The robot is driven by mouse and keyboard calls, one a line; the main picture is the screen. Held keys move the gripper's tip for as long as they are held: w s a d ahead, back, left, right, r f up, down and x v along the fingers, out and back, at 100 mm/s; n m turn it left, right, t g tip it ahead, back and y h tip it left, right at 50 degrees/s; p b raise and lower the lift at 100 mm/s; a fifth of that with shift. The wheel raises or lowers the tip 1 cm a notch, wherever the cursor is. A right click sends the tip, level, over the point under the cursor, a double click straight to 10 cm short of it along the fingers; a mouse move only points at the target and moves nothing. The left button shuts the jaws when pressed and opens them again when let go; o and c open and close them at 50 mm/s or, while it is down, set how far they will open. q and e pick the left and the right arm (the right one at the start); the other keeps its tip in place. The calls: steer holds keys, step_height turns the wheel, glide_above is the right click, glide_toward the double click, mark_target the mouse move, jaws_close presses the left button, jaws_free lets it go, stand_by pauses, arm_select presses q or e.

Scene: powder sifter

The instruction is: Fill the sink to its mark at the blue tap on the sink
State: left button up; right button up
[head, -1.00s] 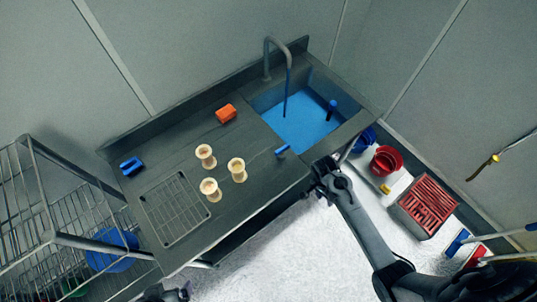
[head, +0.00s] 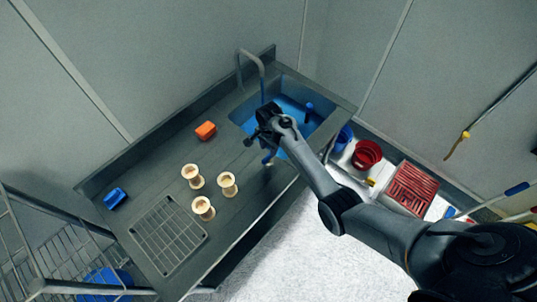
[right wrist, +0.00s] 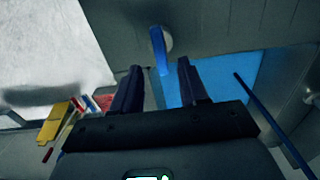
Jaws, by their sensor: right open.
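The sink (head: 237,117) is set in the right part of the dark counter and shows bright blue inside. Its level against any mark cannot be read. The blue tap handle (head: 268,157) is on the counter near the sink's front left corner. My right gripper (head: 257,128) is over the sink's left side, close to the handle. In the right wrist view my open gripper (right wrist: 159,78) has the blue handle (right wrist: 157,48) ahead, in line with the gap between its fingers.
A blue upright piece (head: 309,108) stands in the sink's right side. An orange block (head: 205,130), several cream cups (head: 228,185) and a drain rack (head: 168,235) are on the counter. Red bucket (head: 367,154) and red crate (head: 411,188) stand on the floor at right.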

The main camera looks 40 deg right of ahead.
mark_target(269, 156)
steer(key=shift+f, duration=2.85)
steer(key=shift+c, duration=0.2)
jaws_close()
